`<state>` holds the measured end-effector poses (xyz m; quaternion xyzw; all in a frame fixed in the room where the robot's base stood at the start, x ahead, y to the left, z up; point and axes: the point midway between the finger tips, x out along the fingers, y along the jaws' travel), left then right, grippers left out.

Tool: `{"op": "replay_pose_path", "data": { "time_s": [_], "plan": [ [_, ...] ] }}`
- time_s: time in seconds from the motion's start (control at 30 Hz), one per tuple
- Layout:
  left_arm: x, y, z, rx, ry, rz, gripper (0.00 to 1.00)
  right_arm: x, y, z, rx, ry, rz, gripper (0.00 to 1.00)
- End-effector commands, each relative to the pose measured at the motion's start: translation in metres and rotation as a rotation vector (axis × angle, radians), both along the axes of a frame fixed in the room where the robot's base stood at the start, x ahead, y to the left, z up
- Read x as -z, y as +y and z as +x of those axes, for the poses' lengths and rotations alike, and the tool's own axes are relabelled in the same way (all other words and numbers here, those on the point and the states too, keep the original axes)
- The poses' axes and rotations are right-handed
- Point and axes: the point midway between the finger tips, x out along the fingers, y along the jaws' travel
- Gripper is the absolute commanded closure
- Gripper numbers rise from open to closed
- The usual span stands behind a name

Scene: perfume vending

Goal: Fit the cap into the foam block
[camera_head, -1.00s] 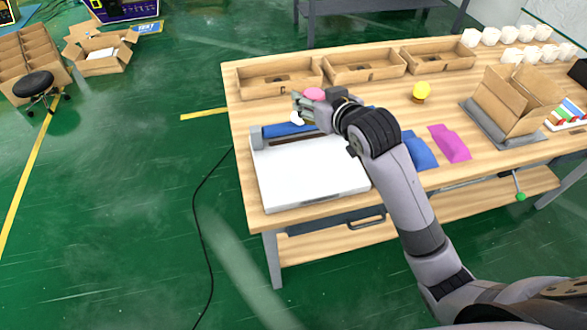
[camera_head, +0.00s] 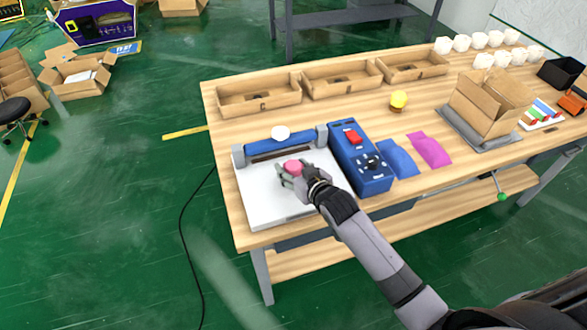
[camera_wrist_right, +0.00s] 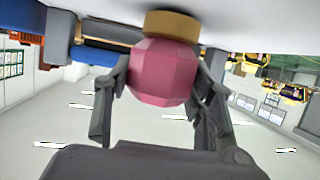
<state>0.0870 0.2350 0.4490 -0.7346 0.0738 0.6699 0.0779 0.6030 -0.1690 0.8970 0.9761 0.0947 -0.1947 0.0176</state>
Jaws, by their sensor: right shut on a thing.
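A pink faceted cap (camera_head: 293,168) with a gold collar is held in my right gripper (camera_head: 286,178), over the white plate of the sealing machine. In the right wrist view the cap (camera_wrist_right: 162,72) sits between the two fingers, its gold collar (camera_wrist_right: 172,25) against or very close to a white surface. A similar yellow cap (camera_head: 399,98) stands on the table to the right, and a white round piece (camera_head: 280,133) shows by the blue roller. I cannot clearly make out a foam block; the tray inserts are too small to tell. My left gripper is out of view.
The sealing machine's white plate (camera_head: 256,200) lies at the table's front left, with a blue control box (camera_head: 361,170) to its right. Three cardboard trays (camera_head: 259,98) line the back. Blue and magenta pouches (camera_head: 430,150) and an open carton (camera_head: 484,108) are further right.

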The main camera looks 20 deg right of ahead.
Motion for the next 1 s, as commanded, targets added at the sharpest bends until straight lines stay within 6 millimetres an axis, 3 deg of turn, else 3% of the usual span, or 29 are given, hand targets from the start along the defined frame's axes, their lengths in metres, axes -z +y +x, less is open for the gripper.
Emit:
{"op": "replay_pose_path", "data": {
  "time_s": [0.4, 0.43, 0.73, 1.0],
  "plan": [
    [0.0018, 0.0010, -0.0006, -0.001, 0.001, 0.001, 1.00, 0.0062, 0.0003, 0.0003, 0.000, -0.002, 0.000, 0.80],
    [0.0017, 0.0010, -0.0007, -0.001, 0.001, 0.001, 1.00, 0.0067, 0.0001, 0.0001, 0.000, -0.001, 0.000, 0.50],
    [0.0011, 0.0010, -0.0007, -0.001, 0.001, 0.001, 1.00, 0.0058, 0.0001, 0.0002, 0.000, -0.001, 0.000, 0.30],
    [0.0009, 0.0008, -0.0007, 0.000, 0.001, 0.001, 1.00, 0.0052, 0.0001, 0.0002, 0.000, -0.002, 0.000, 0.30]
  ]
}}
